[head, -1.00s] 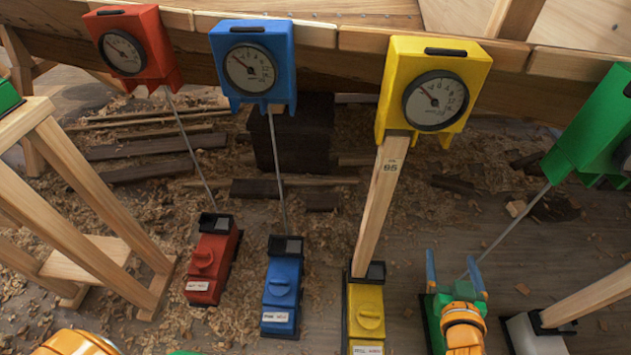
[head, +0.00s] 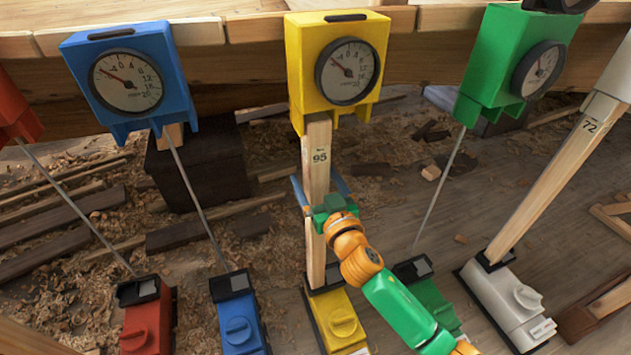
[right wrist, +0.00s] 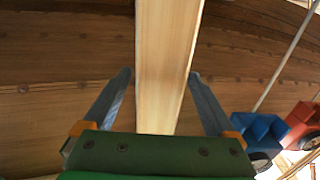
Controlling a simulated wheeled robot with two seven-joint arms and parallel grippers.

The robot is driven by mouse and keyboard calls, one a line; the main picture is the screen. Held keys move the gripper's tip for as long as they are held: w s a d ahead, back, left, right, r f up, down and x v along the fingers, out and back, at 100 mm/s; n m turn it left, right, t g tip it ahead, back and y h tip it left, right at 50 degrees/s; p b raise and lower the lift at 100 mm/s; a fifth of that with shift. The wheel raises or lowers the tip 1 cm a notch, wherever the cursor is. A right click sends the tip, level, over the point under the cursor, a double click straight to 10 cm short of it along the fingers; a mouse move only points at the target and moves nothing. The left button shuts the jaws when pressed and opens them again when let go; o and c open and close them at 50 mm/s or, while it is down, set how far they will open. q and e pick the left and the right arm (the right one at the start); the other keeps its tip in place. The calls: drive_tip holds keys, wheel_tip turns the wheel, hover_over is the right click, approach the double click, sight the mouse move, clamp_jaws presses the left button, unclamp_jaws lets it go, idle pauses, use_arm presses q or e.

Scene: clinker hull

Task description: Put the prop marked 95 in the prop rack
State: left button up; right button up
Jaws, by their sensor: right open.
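The prop marked 95 (head: 316,135) is a pale wooden post standing nearly upright between a yellow gauge box (head: 300,75) above and a yellow foot (head: 338,322) below. My right gripper (head: 318,186) is at the post just below the label, its blue fingers open on either side. In the right wrist view the post (right wrist: 166,50) runs between the open fingers (right wrist: 160,75), with a gap showing at each side. I cannot make out the prop rack in these views. My left gripper is out of view.
A wooden prop marked 72 (head: 555,175) stands at right on a white foot (head: 505,305). The plank hull (head: 230,60) runs behind. Shavings and dark timbers litter the floor.

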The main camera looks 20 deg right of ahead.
sight(320, 185)
clamp_jaws()
drive_tip(key=shift+r+p, duration=0.5)
idle(0.5)
drive_tip(key=shift+s+p, duration=0.45)
drive_tip(key=shift+s, duration=1.8)
drive_tip(key=shift+s+d, duration=0.1)
drive_tip(key=shift+s, duration=1.65)
